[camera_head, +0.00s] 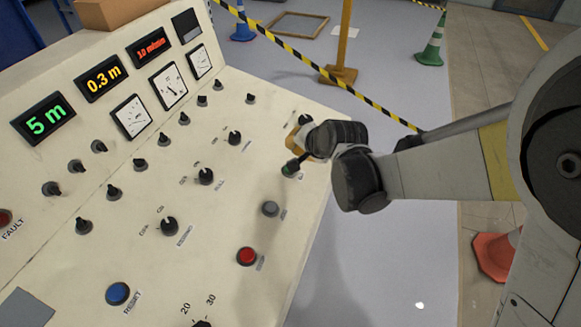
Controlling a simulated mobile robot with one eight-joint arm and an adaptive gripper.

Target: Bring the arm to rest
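My arm (440,170) reaches in from the right side of the head view. It ends in my gripper (291,166), at the right edge of the cream control panel (205,255). I see nothing held.
The panel carries several knobs, a red button (247,257), a blue button (118,293) and a grey button (270,209). Displays read 5 m and 0.3 m. Striped barrier tape (300,59) crosses behind the arm. Cones (431,50) stand on the floor.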

